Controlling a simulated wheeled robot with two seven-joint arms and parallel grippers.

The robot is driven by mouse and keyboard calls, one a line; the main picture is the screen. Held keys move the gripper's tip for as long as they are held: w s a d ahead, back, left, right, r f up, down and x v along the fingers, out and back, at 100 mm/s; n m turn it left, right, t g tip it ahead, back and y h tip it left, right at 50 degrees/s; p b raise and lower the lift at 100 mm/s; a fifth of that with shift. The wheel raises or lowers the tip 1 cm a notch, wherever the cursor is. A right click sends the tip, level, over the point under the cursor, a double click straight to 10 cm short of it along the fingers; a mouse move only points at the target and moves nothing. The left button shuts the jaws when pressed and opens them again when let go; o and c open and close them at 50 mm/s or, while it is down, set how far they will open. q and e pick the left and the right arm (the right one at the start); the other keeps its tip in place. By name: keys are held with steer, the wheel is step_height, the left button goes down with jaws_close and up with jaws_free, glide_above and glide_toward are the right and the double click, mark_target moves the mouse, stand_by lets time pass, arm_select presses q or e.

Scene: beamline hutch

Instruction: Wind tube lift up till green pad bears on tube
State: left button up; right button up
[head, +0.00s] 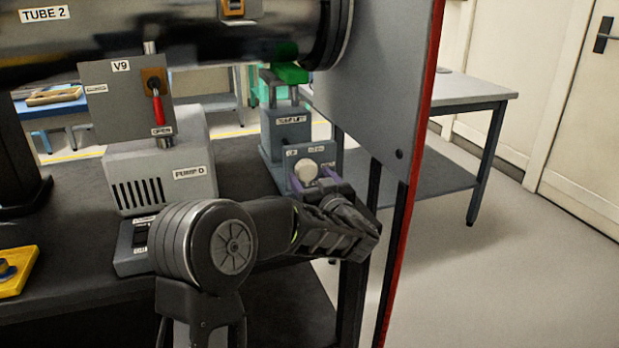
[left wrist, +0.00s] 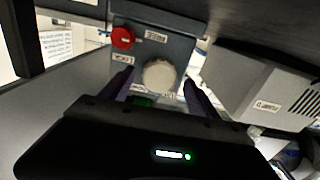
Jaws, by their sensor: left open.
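The tube (head: 180,45), labelled TUBE 2, runs across the top of the head view. The green pad (head: 290,73) sits on the tube lift (head: 290,130) close under the tube's right end; I cannot tell whether they touch. A pale round knob (head: 306,170) is on the lift's front panel; it also shows in the left wrist view (left wrist: 159,75). My left gripper (head: 312,181) is open, with its purple fingers on either side of the knob. In the left wrist view the fingers (left wrist: 160,90) flank the knob; contact is unclear. My right gripper is not in view.
A grey pump (head: 165,175) and valve panel V9 (head: 125,100) stand left of the lift. A grey, red-edged panel (head: 385,90) stands upright right of my gripper. A red button (left wrist: 122,38) is beside the knob. A yellow block (head: 15,275) lies on the bench at left.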

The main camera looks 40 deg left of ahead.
arm_select(q)
steer(key=shift+x, duration=0.95)
steer(key=shift+c, duration=0.4)
steer(key=c, duration=1.3)
steer(key=shift+o, duration=0.2)
steer(key=n+b, duration=0.1)
steer(key=n, duration=0.2)
steer(key=shift+f+b, duration=0.1)
steer(key=shift+b, duration=0.2)
steer(key=shift+n, duration=0.6)
